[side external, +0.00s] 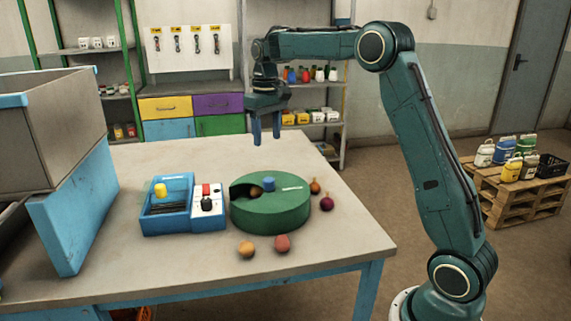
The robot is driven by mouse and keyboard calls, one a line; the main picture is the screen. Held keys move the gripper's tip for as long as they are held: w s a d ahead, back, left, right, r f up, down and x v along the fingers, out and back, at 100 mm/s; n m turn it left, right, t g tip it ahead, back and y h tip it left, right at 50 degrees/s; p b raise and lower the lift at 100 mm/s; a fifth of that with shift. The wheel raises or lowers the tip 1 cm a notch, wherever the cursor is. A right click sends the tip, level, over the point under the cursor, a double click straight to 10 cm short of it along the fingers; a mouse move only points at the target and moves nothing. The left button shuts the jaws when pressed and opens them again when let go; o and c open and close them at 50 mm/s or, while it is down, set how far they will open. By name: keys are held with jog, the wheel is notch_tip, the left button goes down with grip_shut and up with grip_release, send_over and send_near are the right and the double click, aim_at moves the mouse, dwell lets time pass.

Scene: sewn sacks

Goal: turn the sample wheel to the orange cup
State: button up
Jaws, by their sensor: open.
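The sample wheel (270,215) is a green round drum on the table. A brownish round thing (255,191) shows in the cut-out. I cannot make out a clearly orange cup; small round things in orange-brown (315,186), tan (246,249), reddish (282,243) and dark purple (327,203) sit around the wheel. My gripper (266,140) points down, open and empty, above and behind the wheel, apart from it.
A blue tray (180,228) with a yellow knob and a white panel (208,207) with red and black buttons stand left of the wheel. A large grey bin (50,125) on a blue stand fills the table's left. The table's right front is clear.

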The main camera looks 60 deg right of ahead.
aim_at(269, 179)
jog(key=shift+f, duration=0.1)
notch_tip(269, 179, down, 14)
jog(key=shift+r, duration=0.25)
dwell(0.5)
grip_shut()
